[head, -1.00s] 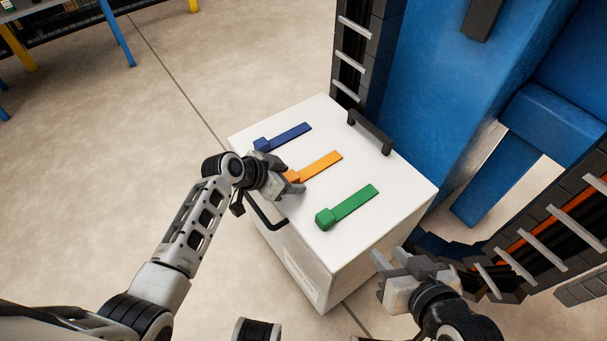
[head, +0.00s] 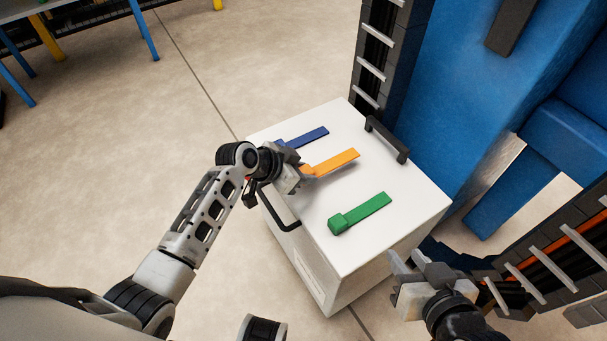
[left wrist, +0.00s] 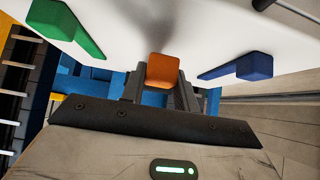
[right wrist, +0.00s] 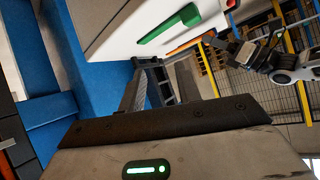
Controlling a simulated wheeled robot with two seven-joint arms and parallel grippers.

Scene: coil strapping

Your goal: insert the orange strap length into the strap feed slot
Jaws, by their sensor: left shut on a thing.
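The orange strap length (head: 337,161) has a thick block at its near end and a flat tail pointing to the back right over the white cabinet top. My left gripper (head: 305,177) is shut on that block, which fills the space between the fingers in the left wrist view (left wrist: 163,71). I cannot tell whether the strap is clear of the surface. My right gripper (head: 408,264) is open and empty, off the cabinet's front right side. Its parted fingers show in the right wrist view (right wrist: 165,85). I cannot make out the strap feed slot.
A green strap (head: 361,213) and a blue strap (head: 304,137) lie either side on the white cabinet (head: 400,205). Dark handles (head: 387,139) stand at its edges. A blue machine frame (head: 460,90) and dark slatted track (head: 375,60) rise behind and right.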

